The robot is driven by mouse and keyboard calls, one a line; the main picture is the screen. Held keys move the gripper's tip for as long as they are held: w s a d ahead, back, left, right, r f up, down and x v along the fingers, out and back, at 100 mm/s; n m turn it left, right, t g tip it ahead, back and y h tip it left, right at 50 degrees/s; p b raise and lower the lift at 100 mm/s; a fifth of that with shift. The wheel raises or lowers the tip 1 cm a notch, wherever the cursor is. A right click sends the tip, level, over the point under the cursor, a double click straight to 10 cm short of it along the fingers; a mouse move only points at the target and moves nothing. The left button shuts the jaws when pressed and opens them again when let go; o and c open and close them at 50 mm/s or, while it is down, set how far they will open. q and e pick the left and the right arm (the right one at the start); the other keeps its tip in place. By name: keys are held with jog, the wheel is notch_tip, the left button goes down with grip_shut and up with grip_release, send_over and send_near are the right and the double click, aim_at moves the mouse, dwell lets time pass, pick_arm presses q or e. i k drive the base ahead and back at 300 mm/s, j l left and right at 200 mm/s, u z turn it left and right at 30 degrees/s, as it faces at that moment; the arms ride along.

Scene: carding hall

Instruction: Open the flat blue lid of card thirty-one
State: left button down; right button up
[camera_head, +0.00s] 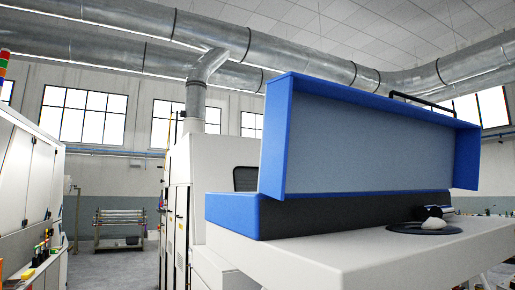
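The blue lid (365,137) stands raised, nearly upright, on the white machine at the right. Its pale grey-blue inner face and blue rim are turned towards me. A black bar handle (422,102) shows along its top edge at the right. Below it is the blue housing (232,215), with a dark grey front strip (335,213). No number is readable on the machine, so I cannot tell if it is card thirty-one. Neither of my grippers is in view.
The white machine top (350,258) juts towards me, with a dark round plate (455,230) and small black-and-white parts on it. White cabinets (28,175) stand at the left. Clear grey floor (110,268) lies between, with a rack (119,228) at the back.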

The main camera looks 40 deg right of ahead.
aim_at(319, 135)
jog(key=i+j+z, duration=0.15)
jog(key=z, duration=0.35)
jog(key=i+j+z, duration=0.1)
jog(key=z, duration=0.35)
jog(key=i+j+z, duration=0.1)
jog(key=j+z, duration=0.2)
jog(key=z, duration=0.2)
